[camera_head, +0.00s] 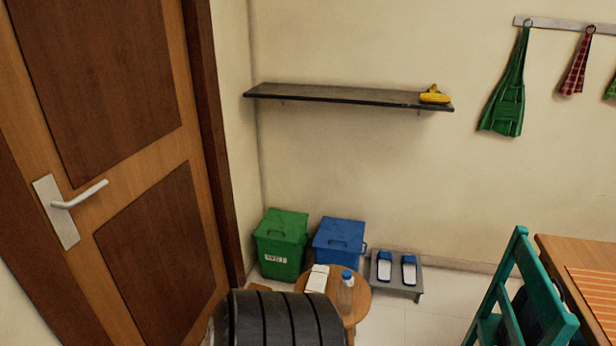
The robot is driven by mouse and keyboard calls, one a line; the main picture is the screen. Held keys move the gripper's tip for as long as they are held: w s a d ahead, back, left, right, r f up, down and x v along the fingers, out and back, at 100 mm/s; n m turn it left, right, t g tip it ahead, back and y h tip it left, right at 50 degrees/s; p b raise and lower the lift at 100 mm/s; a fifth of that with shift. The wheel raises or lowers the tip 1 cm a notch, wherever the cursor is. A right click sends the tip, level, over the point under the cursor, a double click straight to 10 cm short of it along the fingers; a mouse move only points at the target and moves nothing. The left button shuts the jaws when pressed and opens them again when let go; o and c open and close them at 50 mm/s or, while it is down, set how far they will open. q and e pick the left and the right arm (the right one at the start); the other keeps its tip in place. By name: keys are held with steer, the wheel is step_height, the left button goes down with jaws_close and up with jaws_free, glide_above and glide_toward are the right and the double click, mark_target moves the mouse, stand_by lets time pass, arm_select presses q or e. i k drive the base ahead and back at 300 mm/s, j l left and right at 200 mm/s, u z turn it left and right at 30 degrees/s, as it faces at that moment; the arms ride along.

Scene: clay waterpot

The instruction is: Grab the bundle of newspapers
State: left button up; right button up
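I see no clear bundle of newspapers in the head view. A small white, folded-looking item (317,278) lies on a round wooden stool (358,300) at the bottom centre, beside a clear bottle with a blue cap (346,294). I cannot tell whether this item is paper. Neither of my grippers is in view.
A dark ribbed rounded object (282,322) blocks the bottom centre. Green (281,245) and blue (339,242) bins and a low slipper rack (399,285) stand by the wall. A teal chair (524,290) and table (580,255) are right, a closed door (130,170) left.

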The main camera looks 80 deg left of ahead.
mark_target(318, 278)
steer(key=j+u, duration=0.1)
steer(key=u, duration=0.3)
steer(key=j+u, duration=0.1)
steer(key=u, duration=0.3)
steer(key=i+u, duration=0.1)
steer(key=u, duration=0.3)
